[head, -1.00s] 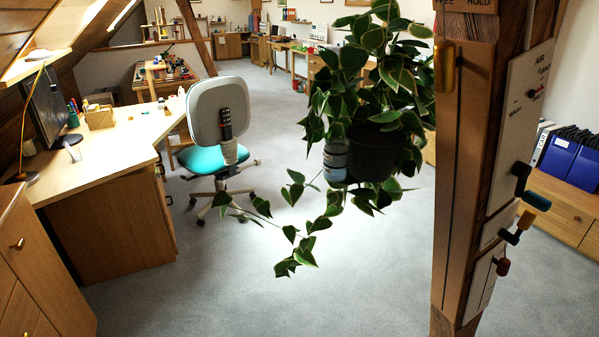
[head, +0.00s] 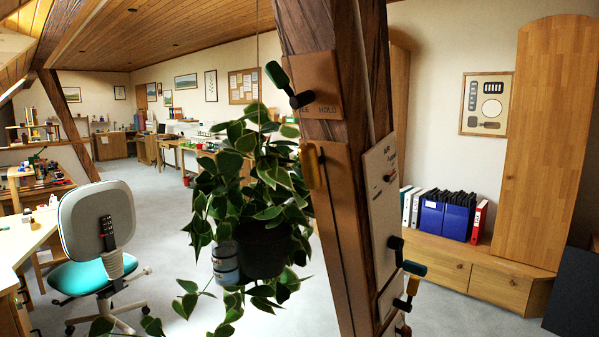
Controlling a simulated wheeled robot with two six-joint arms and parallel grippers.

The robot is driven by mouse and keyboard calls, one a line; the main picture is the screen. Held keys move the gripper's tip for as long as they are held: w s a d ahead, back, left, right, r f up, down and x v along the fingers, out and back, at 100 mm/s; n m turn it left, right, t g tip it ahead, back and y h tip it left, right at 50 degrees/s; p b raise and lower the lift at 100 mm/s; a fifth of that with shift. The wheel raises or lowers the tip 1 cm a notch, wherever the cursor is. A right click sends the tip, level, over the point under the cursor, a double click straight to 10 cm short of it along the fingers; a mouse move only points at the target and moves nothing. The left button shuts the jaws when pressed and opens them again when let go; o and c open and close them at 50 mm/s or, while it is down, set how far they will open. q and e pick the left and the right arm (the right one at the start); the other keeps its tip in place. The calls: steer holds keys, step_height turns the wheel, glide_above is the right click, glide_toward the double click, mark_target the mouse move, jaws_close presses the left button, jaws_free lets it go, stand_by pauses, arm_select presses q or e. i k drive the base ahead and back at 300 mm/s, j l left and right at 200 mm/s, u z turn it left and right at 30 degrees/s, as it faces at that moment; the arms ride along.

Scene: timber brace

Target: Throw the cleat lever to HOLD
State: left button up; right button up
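The cleat lever (head: 278,78) has a dark green handle and a black pivot. It is on a wooden plate (head: 318,75) high on the timber post. The handle points up and left, toward the side of the partly covered left label. The word HOLD is readable at the plate's lower right, away from the handle. Neither of my grippers is in view.
The timber brace (head: 345,190) carries a yellow handle (head: 310,166) and a white panel (head: 381,195) with small levers. A hanging potted plant (head: 262,245) fills the space left of it. A chair (head: 97,225) stands at left. Grey floor is open behind.

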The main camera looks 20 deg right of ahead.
mark_target(275, 72)
steer(key=l+z, duration=0.3)
steer(key=l, duration=1.1)
